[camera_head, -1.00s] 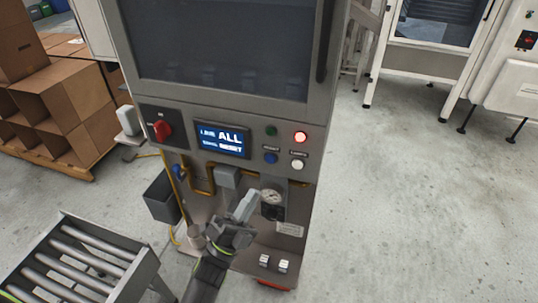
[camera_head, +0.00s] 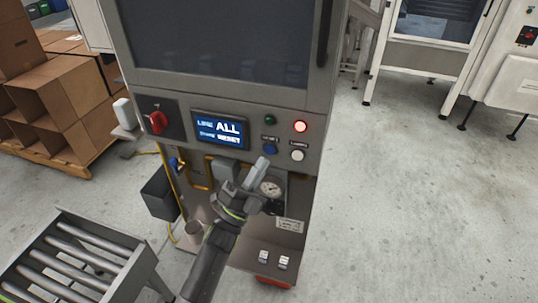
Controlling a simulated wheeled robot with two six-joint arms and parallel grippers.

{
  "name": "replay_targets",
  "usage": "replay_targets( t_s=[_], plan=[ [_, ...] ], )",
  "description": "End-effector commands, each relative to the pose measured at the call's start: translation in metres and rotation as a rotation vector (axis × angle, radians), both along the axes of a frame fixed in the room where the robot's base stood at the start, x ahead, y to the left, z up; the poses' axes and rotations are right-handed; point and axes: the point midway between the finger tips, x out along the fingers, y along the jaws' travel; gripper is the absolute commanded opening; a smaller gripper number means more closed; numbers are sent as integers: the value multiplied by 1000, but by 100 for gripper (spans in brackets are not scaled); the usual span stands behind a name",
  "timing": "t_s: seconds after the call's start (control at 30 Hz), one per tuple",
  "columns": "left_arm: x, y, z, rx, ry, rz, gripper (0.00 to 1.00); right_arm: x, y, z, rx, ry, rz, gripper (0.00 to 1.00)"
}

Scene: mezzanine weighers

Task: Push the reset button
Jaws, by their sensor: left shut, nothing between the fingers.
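The machine's control panel (camera_head: 180,103) faces me in the head view. The blue button (camera_head: 270,149) sits on its right half, with a small label above it that is too small to read surely. A white button (camera_head: 297,155) is to its right. A lit red lamp (camera_head: 300,127) and a dark green one (camera_head: 270,120) are above them. The display (camera_head: 219,130) reads "ALL" and what looks like "RESET". My left gripper (camera_head: 262,164) is shut and empty, its tip just below the blue button; I cannot tell whether they touch. My right gripper is not in view.
A red rotary switch (camera_head: 158,121) is at the panel's left. A pressure gauge (camera_head: 270,188) sits close by my left gripper. A roller conveyor (camera_head: 85,257) stands at lower left and cardboard boxes (camera_head: 75,95) at upper left. The floor at right (camera_head: 420,200) is clear.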

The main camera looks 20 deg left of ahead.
Motion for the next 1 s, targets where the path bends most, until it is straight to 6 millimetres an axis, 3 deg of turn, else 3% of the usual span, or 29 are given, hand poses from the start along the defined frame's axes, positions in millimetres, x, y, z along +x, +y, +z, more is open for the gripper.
replay_targets(
  t_s=[0.23,1.0],
  plan=[
    [14,-1,0,0,0,0,0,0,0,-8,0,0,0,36],
    [14,-1,0,0,0,0,0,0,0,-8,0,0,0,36]
  ],
)
